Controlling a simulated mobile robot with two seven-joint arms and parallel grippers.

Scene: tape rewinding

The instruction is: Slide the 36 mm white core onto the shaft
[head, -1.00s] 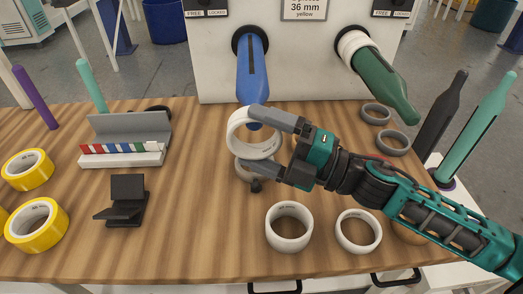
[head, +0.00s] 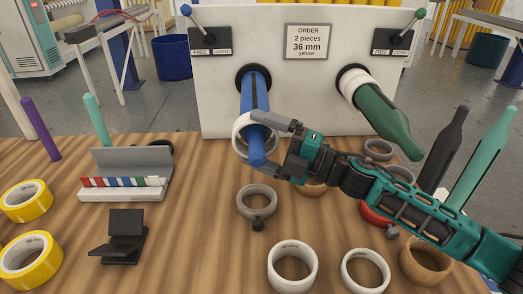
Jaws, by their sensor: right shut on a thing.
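A white core (head: 238,137) is held in my right gripper (head: 273,143), which is shut on its right side. The core appears to be around the front part of the blue shaft (head: 256,92), whose end shows through the opening and sticks out toward me. The core's right side is hidden by the gripper and shaft. The blue shaft comes out of the white panel (head: 225,110). A green shaft (head: 387,118) on the right has a white ring (head: 353,83) at its base. My left gripper is not in view.
White rings (head: 292,266) (head: 365,270) stand at the front of the wooden table (head: 190,250). A grey ring (head: 257,201) lies below the blue shaft. Yellow tape rolls (head: 28,260), a black stand (head: 124,235) and a grey rack (head: 130,165) are left. Dark and teal bottle-shaped pieces (head: 442,150) stand right.

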